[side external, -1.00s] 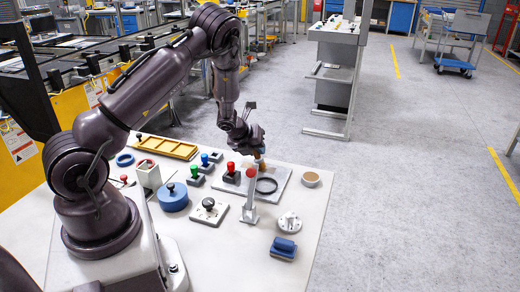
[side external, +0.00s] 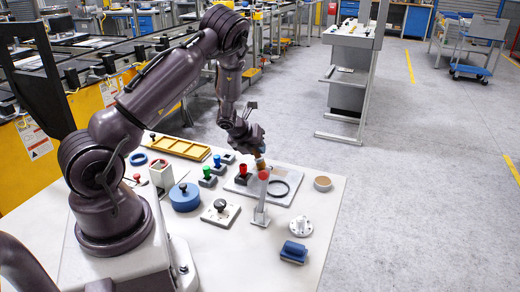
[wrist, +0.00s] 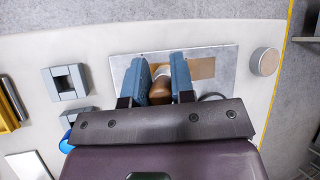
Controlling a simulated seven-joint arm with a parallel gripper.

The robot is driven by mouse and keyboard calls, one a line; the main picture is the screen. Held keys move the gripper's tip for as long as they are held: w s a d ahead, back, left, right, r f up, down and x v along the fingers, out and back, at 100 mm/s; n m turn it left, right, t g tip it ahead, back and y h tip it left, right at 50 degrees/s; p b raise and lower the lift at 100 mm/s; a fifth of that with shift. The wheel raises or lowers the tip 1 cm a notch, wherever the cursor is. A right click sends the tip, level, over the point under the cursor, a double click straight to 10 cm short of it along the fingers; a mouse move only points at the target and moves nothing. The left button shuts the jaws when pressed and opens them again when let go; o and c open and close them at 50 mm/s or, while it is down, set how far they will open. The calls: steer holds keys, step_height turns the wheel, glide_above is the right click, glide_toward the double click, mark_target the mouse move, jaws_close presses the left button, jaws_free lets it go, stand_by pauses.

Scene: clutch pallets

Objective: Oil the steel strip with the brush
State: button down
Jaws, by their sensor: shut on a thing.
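My gripper (side external: 259,148) is shut on the brush (side external: 261,163), whose tan-brown handle points down over the grey metal plate (side external: 240,188). In the wrist view, both blue fingers (wrist: 165,82) flank the brown handle (wrist: 160,89). The plate shows there too (wrist: 225,56), with a flat tan-brown band (wrist: 202,69) along its middle. I cannot tell whether this band is the steel strip or a coating on it. The brush tip is hidden by the fingers in the wrist view and by a red knob in the side view, so contact is unclear.
A grey lever with a red knob (side external: 263,175) stands in front of the plate. A round tan-topped piece (side external: 322,183) is to the right.

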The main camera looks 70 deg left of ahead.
steer(key=shift+s+a+f, duration=0.15)
steer(key=shift+s+a, duration=0.5)
steer(key=shift+w+d, duration=3.5)
step_height(320, 180, up, 6)
steer(key=shift+r, duration=1.6)
steer(key=shift+f, duration=0.15)
